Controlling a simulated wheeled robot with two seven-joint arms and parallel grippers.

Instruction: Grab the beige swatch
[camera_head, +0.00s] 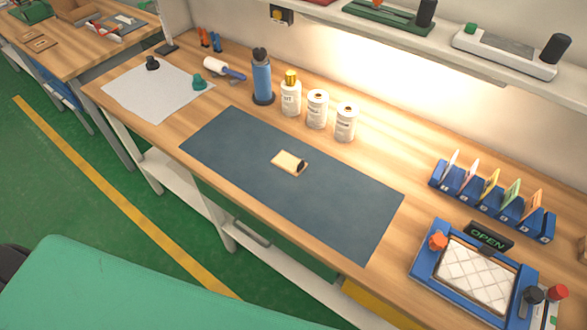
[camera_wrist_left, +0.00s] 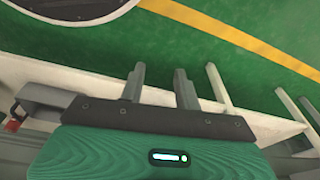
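A small beige swatch (camera_head: 289,162) with a dark part at its right end lies on the dark blue mat (camera_head: 240,150) in the head view. Nothing touches it except the mat. My left gripper (camera_wrist_left: 160,72) shows only in its own wrist view. Its two fingers are apart with nothing between them, over green floor and pale frame bars, away from the swatch. My right gripper is in neither view.
A blue rack (camera_head: 492,203) holding several coloured cards and a blue-framed fixture (camera_head: 417,265) marked OPEN stand at the right. A blue bottle (camera_head: 262,82) and white containers (camera_head: 317,110) stand behind the mat. A grey sheet (camera_head: 150,100) lies left. The mat around the swatch is clear.

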